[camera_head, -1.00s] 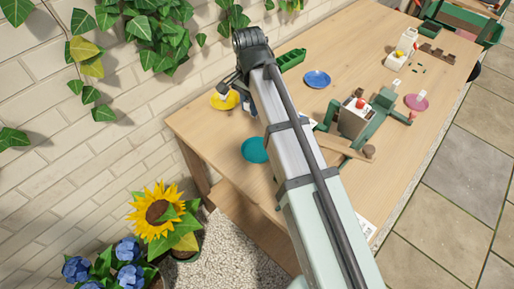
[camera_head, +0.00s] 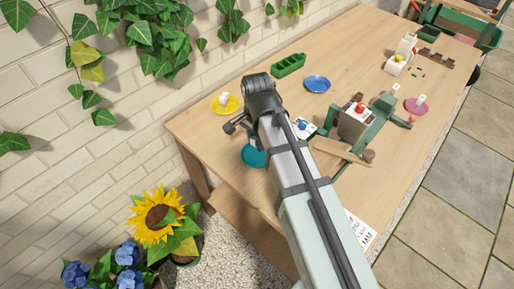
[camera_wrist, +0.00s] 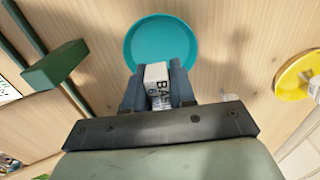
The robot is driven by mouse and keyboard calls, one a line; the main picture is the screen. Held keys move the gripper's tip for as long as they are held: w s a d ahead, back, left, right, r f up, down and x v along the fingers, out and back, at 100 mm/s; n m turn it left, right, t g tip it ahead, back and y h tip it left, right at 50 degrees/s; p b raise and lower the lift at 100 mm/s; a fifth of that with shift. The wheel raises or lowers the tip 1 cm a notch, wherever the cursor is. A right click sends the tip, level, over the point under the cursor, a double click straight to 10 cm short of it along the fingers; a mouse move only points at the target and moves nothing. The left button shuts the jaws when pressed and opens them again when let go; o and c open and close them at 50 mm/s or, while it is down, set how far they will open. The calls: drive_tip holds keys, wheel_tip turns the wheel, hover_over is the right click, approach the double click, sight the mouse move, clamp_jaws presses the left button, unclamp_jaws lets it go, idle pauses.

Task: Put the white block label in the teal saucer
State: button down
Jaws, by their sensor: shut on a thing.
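The teal saucer (camera_head: 252,157) lies on the table near its left edge, partly hidden by my arm in the head view. It shows more fully in the wrist view (camera_wrist: 160,28), just ahead of my fingertips, and looks empty where visible. My gripper (camera_wrist: 159,80) is shut on the white block label (camera_wrist: 156,73), which has dark printed letters. The label is between the fingers, its far end overlapping the saucer's near edge in the wrist view. How high it is above the saucer I cannot tell. In the head view the label is hidden.
A yellow saucer (camera_head: 226,104) with a white piece stands to the left. A blue saucer (camera_head: 317,84), green tray (camera_head: 289,65) and pink saucer (camera_head: 416,106) lie farther back. A green fixture (camera_head: 380,112) and wooden paddle (camera_head: 340,150) stand to the right.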

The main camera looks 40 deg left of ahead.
drive_tip(key=shift+f, duration=2)
drive_tip(key=c, duration=0.9)
unclamp_jaws()
drive_tip(key=shift+f, duration=0.1)
drive_tip(key=shift+c, duration=0.2)
wheel_tip(320, 180, up, 12)
drive_tip(key=shift+r, duration=0.15)
